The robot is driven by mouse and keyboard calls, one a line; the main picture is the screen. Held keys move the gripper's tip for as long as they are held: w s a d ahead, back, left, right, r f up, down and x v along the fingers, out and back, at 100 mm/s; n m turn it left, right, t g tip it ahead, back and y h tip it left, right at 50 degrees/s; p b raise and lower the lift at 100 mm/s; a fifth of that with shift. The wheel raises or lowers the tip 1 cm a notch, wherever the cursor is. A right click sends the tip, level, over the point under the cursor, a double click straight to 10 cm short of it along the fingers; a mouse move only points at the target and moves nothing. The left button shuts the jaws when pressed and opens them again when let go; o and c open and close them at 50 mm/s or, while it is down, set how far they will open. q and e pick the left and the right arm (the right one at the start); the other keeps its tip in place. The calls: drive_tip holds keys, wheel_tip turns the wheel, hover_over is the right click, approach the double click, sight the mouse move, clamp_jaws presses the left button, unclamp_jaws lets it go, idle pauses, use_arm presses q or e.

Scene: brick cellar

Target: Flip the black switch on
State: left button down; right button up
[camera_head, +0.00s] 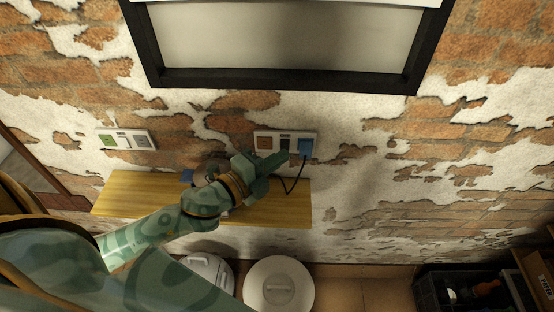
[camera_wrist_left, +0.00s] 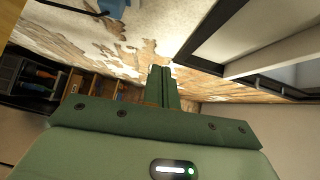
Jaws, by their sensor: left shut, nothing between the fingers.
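A white wall panel (camera_head: 265,135) carries a brown square, a dark middle part that looks like the black switch (camera_head: 286,144), and a blue plug (camera_head: 306,147) with a black cable. My left gripper (camera_head: 281,159) has its fingertips at the panel's lower edge, just below the dark part. Its fingers are shut with nothing between them, also in the left wrist view (camera_wrist_left: 161,78). I cannot tell whether the fingertips touch the switch or which way it is set. The blue plug also shows at the top of the left wrist view (camera_wrist_left: 112,8). My right gripper is out of view.
Another white panel (camera_head: 126,140) is on the wall at left. A wooden shelf (camera_head: 265,206) lies below the panels, partly behind my left arm. A black-framed window (camera_head: 280,80) is above. A round white lid (camera_head: 278,285) and a dark crate (camera_head: 455,292) are below.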

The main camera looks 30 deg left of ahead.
use_arm(q)
drive_tip(key=shift+s+d+r, duration=0.2)
drive_tip(key=shift+s+d, duration=0.05)
drive_tip(key=shift+s, duration=0.2)
drive_tip(key=shift+s+d+r, duration=0.2)
drive_tip(key=shift+s, duration=0.2)
drive_tip(key=s+a+f+b, duration=0.1)
drive_tip(key=a+f+b, duration=0.7)
drive_tip(key=f+b, duration=0.3)
drive_tip(key=b, duration=0.3)
drive_tip(key=shift+f+b, duration=0.2)
drive_tip(key=shift+b, duration=0.2)
